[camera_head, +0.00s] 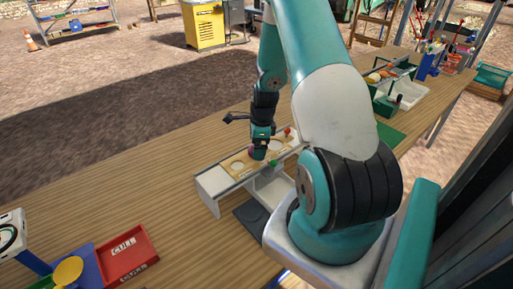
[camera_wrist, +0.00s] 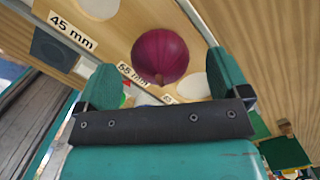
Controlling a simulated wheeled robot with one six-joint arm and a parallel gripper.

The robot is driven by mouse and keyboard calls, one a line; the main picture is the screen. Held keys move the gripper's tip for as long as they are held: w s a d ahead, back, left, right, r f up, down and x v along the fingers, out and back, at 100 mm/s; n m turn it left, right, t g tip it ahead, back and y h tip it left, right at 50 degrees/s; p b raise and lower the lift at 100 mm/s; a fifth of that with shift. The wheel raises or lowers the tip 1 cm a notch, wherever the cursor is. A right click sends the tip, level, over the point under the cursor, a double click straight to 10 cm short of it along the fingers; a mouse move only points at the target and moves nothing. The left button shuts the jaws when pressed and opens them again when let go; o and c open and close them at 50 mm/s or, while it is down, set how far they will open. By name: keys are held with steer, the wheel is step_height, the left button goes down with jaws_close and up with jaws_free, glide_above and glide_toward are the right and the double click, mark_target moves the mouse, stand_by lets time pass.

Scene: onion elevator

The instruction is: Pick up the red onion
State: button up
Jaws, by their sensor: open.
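The red onion (camera_wrist: 160,52) is round and purple-red. In the wrist view it sits at a wooden sizing board (camera_wrist: 125,40), beside the "55 mm" label. My gripper (camera_wrist: 160,66) is open, with one green finger on each side of the onion and visible space between. I cannot tell whether either finger touches it. In the head view my gripper (camera_head: 260,150) points down over the board (camera_head: 226,175), and only a purple sliver of the onion (camera_head: 252,153) shows beside it.
The board has round holes and a "45 mm" label (camera_wrist: 73,33). A red ball (camera_head: 288,131) and a green piece (camera_head: 273,163) are close to my gripper. A red "CULL" tray (camera_head: 127,255) lies at the front left. Green bins (camera_head: 385,102) stand at the right.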

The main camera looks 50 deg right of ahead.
steer(key=shift+a+f, duration=0.1)
steer(key=shift+f, duration=0.5)
steer(key=c, duration=1.1)
steer(key=shift+w+r, duration=0.1)
steer(key=shift+r, duration=0.05)
